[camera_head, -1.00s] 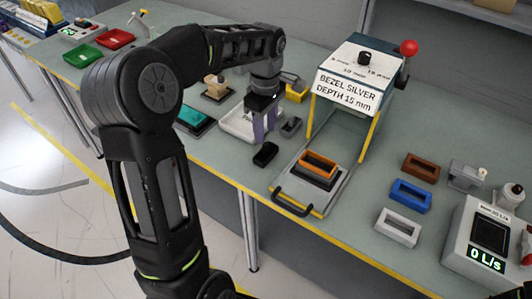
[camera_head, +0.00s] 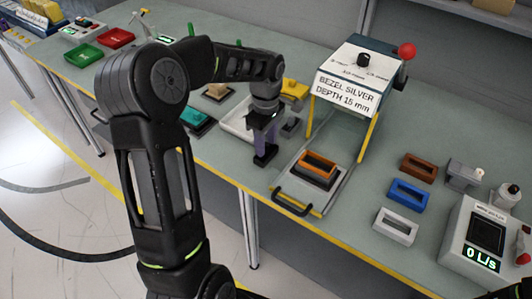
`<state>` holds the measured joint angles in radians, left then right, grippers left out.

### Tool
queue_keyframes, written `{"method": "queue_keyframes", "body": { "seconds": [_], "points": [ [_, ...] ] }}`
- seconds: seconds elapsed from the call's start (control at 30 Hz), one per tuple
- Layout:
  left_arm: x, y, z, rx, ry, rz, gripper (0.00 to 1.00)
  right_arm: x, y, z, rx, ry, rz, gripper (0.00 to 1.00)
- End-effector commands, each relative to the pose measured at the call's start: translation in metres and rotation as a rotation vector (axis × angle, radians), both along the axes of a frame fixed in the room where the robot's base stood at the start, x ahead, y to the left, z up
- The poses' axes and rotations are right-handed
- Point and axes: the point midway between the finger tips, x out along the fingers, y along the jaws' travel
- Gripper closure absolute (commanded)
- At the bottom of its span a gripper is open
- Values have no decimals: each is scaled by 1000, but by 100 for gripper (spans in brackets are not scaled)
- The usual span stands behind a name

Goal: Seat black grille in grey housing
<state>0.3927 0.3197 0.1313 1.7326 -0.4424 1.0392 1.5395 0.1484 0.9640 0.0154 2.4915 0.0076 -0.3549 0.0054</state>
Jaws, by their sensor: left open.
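A small black block, which looks like the grille (camera_head: 266,160), lies on the bench left of the press fixture. My left gripper (camera_head: 265,150) points down at it with purple fingers, open. The fingertips are down at the block, and I cannot tell whether they touch it. The block is partly hidden by the fingers. A dark grey part, perhaps the housing (camera_head: 307,178), sits on the fixture's plate with an orange-brown frame (camera_head: 318,163) on top. Another small dark grey block (camera_head: 291,125) lies by the white tray.
Brown (camera_head: 419,166), blue (camera_head: 410,194) and white (camera_head: 396,226) frames lie right. A white tray (camera_head: 236,122) is behind my gripper.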

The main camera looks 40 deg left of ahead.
Motion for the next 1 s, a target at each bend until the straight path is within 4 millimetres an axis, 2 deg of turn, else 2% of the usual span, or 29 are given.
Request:
{"method": "queue_keyframes", "body": {
  "seconds": [0.1,0.6,1.0],
  "points": [
    [0,0,0,0,0,0,59,0,0,0,0,0,0,64],
    [0,0,0,0,0,0,100,0,0,0,0,0,0,64],
    [0,0,0,0,0,0,100,0,0,0,0,0,0,64]
  ]
}}
